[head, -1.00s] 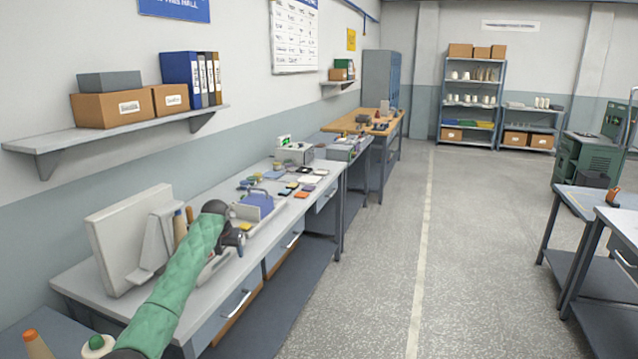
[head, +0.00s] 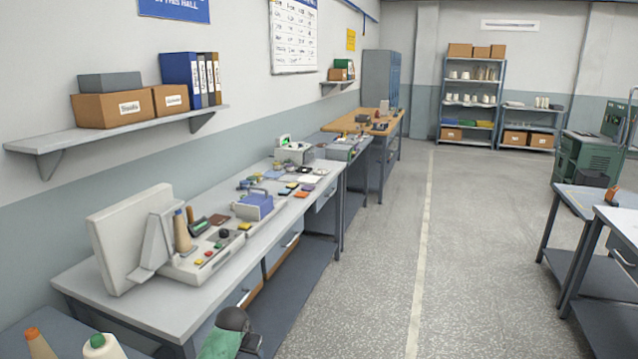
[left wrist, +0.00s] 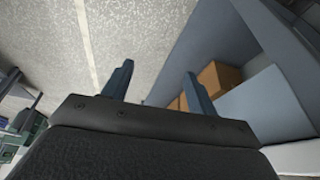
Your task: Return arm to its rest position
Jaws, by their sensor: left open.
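My left arm (head: 218,346), in a green sleeve with a dark wrist, shows only at the bottom edge of the head view. It is low beside the front of the grey workbench (head: 110,312), and most of it is out of the frame. In the left wrist view my left gripper (left wrist: 158,70) has its two dark fingers spread apart, with nothing between them. Speckled floor and part of a bench with brown boxes show beyond the fingers. My right gripper is in neither view.
The aisle floor (head: 385,250) is clear; tables (head: 590,198) stand at the right.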

